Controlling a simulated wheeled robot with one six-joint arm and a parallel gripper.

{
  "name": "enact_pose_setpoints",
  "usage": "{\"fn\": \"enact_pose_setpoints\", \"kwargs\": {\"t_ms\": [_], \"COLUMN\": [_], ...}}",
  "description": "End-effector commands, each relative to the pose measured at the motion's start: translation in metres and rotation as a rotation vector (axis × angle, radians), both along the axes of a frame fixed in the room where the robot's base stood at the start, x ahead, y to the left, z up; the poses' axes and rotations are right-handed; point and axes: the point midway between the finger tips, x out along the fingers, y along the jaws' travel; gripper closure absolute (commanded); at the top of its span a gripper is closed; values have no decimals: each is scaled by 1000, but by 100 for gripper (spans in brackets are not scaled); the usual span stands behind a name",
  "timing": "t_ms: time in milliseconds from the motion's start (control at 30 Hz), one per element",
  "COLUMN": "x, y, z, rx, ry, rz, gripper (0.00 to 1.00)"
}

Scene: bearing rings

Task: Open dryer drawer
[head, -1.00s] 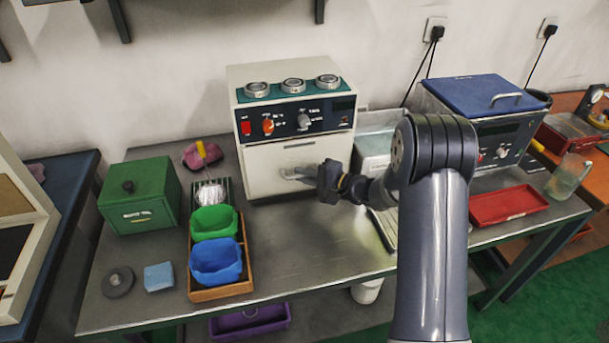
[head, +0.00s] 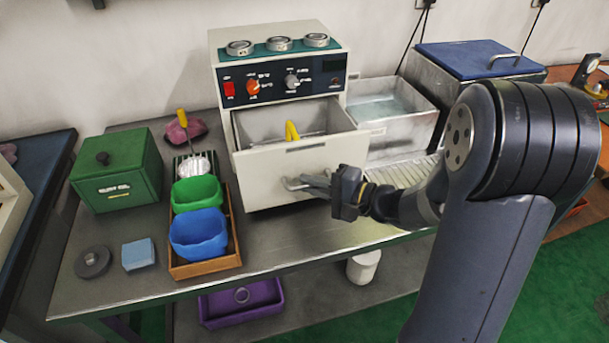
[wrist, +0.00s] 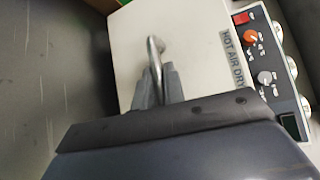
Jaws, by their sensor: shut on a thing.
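The dryer (head: 280,75) is a cream box with a dark control panel, standing at the back of the bench. Its drawer (head: 285,173) is pulled out towards me, and its open top shows a yellow object (head: 291,131) inside. My gripper (head: 316,184) is at the drawer's front, shut on the metal drawer handle (head: 292,184). In the wrist view the handle (wrist: 154,52) sticks out between the grey fingers (wrist: 160,85). The lettered front of the dryer shows beside it.
Three metal rings (head: 279,44) sit on the dryer's green top. A metal basin (head: 388,112) stands right of the drawer. A wooden tray with a green bowl (head: 197,193) and a blue bowl (head: 198,234) is to the left. The bench front below the drawer is clear.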

Motion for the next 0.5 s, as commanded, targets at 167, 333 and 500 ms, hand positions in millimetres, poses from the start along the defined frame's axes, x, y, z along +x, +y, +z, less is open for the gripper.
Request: {"fn": "enact_pose_setpoints", "kwargs": {"t_ms": [167, 333, 500], "x": [-25, -36, -39], "y": [-7, -10, -11], "z": [-3, -2, -1], "rx": [-3, -3, -3], "ry": [1, 3, 3], "rz": [-2, 0, 0], "gripper": [100, 100, 100]}}
